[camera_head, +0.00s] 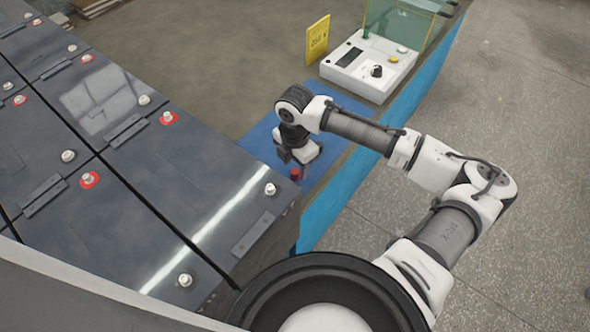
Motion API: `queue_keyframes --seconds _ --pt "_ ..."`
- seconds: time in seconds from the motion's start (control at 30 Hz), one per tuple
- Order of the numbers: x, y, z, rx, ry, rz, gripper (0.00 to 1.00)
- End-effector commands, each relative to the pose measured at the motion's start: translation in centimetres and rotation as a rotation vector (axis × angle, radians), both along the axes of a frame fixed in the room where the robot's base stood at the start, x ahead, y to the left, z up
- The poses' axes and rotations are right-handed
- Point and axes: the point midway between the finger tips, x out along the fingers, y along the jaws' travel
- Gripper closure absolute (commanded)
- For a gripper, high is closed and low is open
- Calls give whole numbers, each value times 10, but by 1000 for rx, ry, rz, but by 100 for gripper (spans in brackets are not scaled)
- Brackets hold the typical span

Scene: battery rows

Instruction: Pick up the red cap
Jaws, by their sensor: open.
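The red cap (295,173) is a small red cylinder on the blue mat (257,141), near the front right corner of the battery block. My gripper (299,160) points down just behind and above the red cap in the picture. Its jaws are open, with nothing seen between them. I cannot tell from this view how high the fingertips are above the cap.
Dark battery blocks (150,180) with metal posts, some ringed in red, fill the left side. A white instrument box (368,66) and a yellow sign (318,40) stand behind my gripper. A glass case (408,25) is at the back. Speckled floor (520,110) lies right.

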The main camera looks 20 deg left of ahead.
Motion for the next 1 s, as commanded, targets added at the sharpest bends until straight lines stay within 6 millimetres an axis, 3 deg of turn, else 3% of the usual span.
queue_keyframes --seconds 0.17,0.4,0.77,1.0 --pt "-1 0 -17 1 1 1 52" --pt "-1 1 -19 1 0 1 53" --pt "-1 1 -18 1 0 1 99" --pt "0 1 -18 1 0 1 99"
